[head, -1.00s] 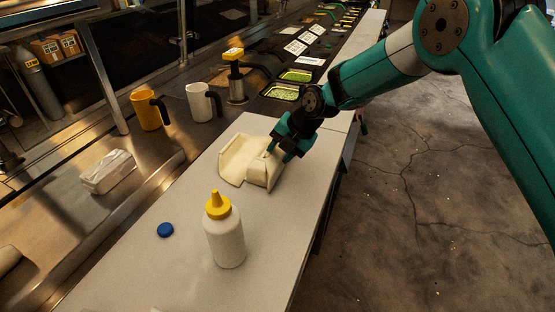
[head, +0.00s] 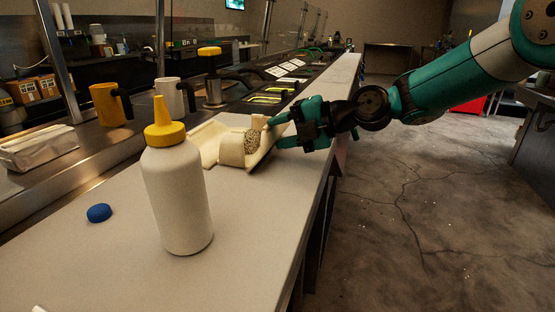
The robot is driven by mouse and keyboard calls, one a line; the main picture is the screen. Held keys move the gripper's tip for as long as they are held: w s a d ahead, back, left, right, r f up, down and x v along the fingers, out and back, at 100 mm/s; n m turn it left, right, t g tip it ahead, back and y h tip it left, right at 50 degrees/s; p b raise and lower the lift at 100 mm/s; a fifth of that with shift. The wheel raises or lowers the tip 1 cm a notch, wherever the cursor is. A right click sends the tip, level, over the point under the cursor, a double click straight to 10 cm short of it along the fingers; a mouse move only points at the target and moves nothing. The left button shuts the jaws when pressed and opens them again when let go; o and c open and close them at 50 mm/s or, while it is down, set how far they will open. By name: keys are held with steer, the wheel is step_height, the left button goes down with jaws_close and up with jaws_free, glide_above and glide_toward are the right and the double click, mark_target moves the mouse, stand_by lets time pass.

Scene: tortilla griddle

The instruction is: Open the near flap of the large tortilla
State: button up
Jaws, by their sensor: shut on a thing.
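The large tortilla (head: 210,142) lies on the light counter (head: 120,262) beyond the squeeze bottle. Part of it is folded up, and a speckled filling (head: 252,141) shows between the folds. The right flap (head: 268,146) stands raised, with its edge at my fingers. My gripper (head: 276,132) comes in from the right, low over the counter, and is shut on that flap. The fingertips are small here, and the exact grip on the edge is partly hidden.
A white squeeze bottle (head: 178,198) with a yellow nozzle stands upright in front of the tortilla. A blue cap (head: 99,213) lies left of it. A yellow mug (head: 106,105) and a white mug (head: 170,97) stand behind.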

steer(key=shift+s+d+f+t+y+b, duration=0.15)
steer(key=shift+d+f+y+b, duration=0.2)
steer(key=shift+b, duration=0.95)
steer(key=shift+w+f+t+y+b, duration=0.15)
steer(key=shift+y+b, duration=0.3)
steer(key=shift+b, duration=0.85)
steer(key=shift+s+b, duration=0.1)
steer(key=shift+b, duration=0.2)
steer(key=shift+d+r+b, duration=0.1)
steer(key=shift+r+b, duration=0.1)
steer(key=shift+b, duration=0.2)
steer(key=o, duration=0.9)
steer(key=shift+c, duration=0.2)
steer(key=shift+f, duration=0.1)
steer(key=shift+d, duration=0.1)
